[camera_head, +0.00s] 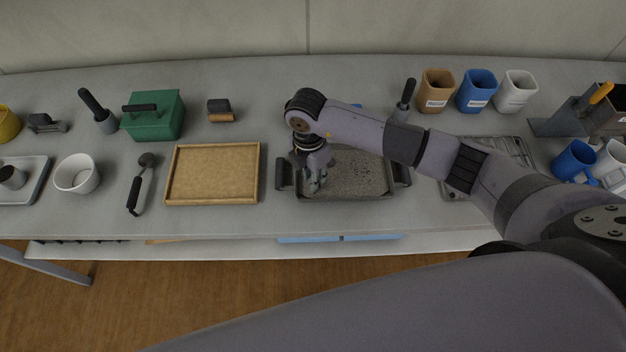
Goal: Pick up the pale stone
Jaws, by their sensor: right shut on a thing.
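My right gripper (316,185) points down over the left part of a dark tray of grey soil (358,172). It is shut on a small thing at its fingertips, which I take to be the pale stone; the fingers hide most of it. I cannot tell whether it touches the soil. No other pale stone stands out in the tray. My left gripper is not in view.
A shallow wooden tray (212,147) lies left of the soil tray. A green box (153,121) and a white bowl (77,174) stand further left. Brown (436,92), blue (477,92) and white (516,92) containers stand at the back right. A wire rack (507,148) lies right.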

